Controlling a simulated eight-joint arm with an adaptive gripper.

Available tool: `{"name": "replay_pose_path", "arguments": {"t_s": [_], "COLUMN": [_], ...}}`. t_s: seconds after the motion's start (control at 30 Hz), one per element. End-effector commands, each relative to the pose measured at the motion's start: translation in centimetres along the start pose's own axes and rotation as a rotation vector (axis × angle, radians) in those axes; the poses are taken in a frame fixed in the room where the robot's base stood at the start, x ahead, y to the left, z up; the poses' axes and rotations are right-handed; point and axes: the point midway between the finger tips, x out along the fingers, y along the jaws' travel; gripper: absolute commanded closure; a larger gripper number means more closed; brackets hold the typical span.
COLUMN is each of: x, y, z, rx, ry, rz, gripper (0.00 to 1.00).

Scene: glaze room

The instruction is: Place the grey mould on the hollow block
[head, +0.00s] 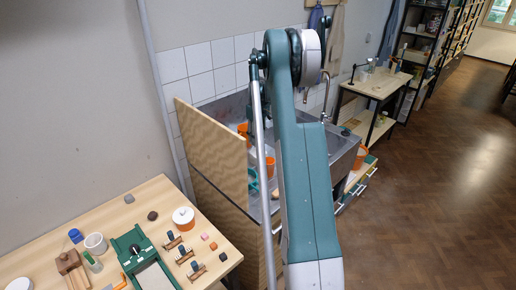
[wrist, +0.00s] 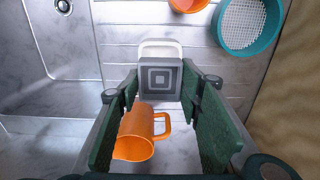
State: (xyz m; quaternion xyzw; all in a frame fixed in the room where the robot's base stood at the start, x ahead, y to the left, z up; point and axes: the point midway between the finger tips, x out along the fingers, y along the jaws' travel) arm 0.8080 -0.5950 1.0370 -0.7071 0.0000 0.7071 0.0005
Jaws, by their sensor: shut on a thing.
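The grey mould (wrist: 160,80), a block with nested squares on its face, is between the fingertips of my gripper (wrist: 161,88) in the wrist view. The green fingers are shut on its two sides. A white, rounded piece (wrist: 160,49) shows just beyond the mould; I cannot tell whether it is joined to it. In the head view my arm hides the gripper and the mould. I cannot make out the hollow block for certain in either view.
An orange mug (wrist: 137,132) shows below the mould, between the fingers. A teal sieve (wrist: 240,27) and an orange vessel (wrist: 188,4) are beyond. A plywood panel (head: 212,147) stands between the metal sink (head: 342,150) and the cluttered worktable (head: 50,231).

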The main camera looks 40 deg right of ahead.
Motion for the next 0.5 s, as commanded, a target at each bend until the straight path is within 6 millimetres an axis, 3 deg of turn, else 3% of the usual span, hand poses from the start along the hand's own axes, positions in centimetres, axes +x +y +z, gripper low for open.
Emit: {"name": "replay_pose_path", "arguments": {"t_s": [0.2,0.5], "x": [1.8,1.9], "y": [0.0,0.0], "z": [0.0,0.0], "rx": [0.0,0.0], "ry": [0.0,0.0], "rz": [0.0,0.0], "gripper": [0.77,0.77]}}
